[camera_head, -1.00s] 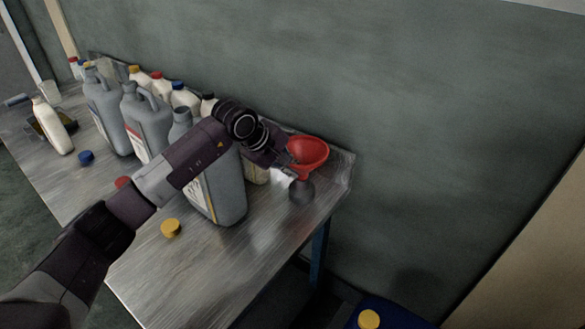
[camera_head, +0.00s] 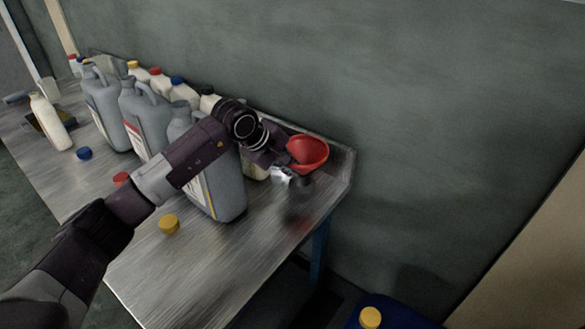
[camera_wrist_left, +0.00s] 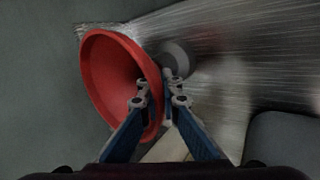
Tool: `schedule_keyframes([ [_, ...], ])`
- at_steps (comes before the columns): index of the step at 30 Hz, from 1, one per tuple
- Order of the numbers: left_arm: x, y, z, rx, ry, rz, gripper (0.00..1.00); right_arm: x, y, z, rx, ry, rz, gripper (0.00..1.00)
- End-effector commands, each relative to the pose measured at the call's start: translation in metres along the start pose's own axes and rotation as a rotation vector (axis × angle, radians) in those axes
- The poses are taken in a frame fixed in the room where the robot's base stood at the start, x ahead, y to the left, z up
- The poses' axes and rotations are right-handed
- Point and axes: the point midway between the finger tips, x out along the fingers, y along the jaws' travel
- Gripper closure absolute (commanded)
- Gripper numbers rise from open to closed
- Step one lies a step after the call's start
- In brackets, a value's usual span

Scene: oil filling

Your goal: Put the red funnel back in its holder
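The red funnel (camera_head: 310,151) is at the right end of the metal table, with its wide mouth tilted. My left gripper (camera_head: 284,160) is at its left side. In the left wrist view, the gripper (camera_wrist_left: 160,92) has one finger inside the funnel (camera_wrist_left: 104,72) and one outside, shut on its wall. A small dark grey round piece, which looks like the holder (camera_head: 301,188), is just below the funnel. It also shows in the left wrist view (camera_wrist_left: 180,56), partly hidden behind the funnel and fingers. I cannot tell whether funnel and holder touch. My right gripper is not in view.
Large grey jugs (camera_head: 222,183) and several white bottles (camera_head: 183,94) stand left of the gripper, close to my arm. A yellow cap (camera_head: 169,224) and a red cap (camera_head: 121,179) lie on the table (camera_head: 215,270). The wall is close behind; the table's front right is clear.

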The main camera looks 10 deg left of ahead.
Motion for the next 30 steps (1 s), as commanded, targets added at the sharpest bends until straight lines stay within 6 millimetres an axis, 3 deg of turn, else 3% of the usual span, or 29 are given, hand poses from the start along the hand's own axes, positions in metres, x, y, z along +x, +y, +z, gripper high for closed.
schedule_keyframes([
  [7, 0.001, 0.0, 0.0, 0.0, 0.0, 0.0, 1.0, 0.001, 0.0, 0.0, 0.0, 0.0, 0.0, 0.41],
  [13, 0.001, 0.0, 0.0, 0.0, 0.0, 0.0, 0.76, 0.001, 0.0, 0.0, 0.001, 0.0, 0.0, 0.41],
  [22, 0.0, -0.001, 0.0, 0.0, 0.0, 0.0, 0.75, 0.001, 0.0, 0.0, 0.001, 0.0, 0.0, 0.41],
  [26, -0.011, 0.0, -0.001, 0.001, 0.0, 0.002, 0.75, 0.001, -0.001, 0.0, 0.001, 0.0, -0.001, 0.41],
  [30, -0.038, 0.0, -0.001, 0.002, 0.003, 0.002, 0.75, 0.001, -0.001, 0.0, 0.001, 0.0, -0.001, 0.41],
])
